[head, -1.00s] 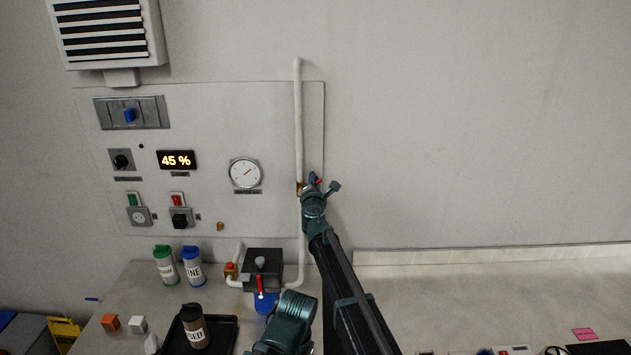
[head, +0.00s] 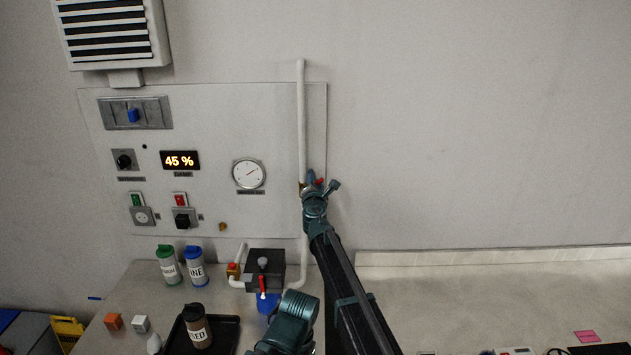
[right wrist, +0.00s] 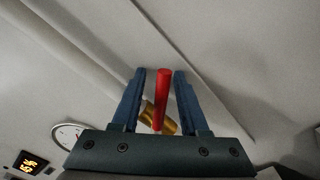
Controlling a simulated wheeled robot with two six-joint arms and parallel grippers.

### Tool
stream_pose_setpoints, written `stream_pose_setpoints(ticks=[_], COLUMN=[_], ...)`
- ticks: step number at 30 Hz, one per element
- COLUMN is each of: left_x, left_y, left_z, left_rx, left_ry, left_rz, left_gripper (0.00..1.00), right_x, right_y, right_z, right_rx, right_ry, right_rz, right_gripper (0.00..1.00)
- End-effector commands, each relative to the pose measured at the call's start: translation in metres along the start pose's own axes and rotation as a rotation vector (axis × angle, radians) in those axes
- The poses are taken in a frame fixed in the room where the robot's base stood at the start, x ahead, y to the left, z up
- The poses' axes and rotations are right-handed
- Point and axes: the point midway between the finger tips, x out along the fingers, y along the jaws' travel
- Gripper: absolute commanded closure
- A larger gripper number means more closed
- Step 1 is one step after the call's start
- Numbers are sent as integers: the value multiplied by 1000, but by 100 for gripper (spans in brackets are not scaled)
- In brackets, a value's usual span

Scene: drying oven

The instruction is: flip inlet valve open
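The inlet valve is on the white vertical pipe (head: 301,120) on the wall. In the right wrist view its red lever (right wrist: 162,92) stands between my two fingers, with the brass valve body (right wrist: 158,117) behind its lower part. My right gripper (right wrist: 160,90) is open, with a visible gap on each side of the lever. In the head view my right gripper (head: 312,180) is at the pipe and largely hides the valve; a bit of red (head: 320,182) shows beside it. My left gripper cannot be made out in the head view.
A second red lever (head: 263,286) is on the dark box (head: 278,262) at the pipe's foot. A gauge (head: 248,173) and a 45 % display (head: 180,160) are on the panel left of the pipe. The wall right of my arm is bare.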

Motion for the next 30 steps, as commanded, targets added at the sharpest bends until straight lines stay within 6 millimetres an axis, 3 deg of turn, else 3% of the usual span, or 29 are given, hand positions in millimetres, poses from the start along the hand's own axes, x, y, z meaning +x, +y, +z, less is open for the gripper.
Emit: stream_pose_setpoints(ticks=[8,14,30], left_x=[0,0,0], left_y=[0,0,0], left_z=[0,0,0], left_rx=[0,0,0], left_ry=[0,0,0], left_rz=[0,0,0], left_gripper=[100,100,100], right_x=[-2,-18,-124], right_y=[0,-1,-1], right_z=[0,1,1], right_rx=[0,0,0], right_ry=[-1,0,0], right_rz=[-1,0,0], right_gripper=[56,56,56])
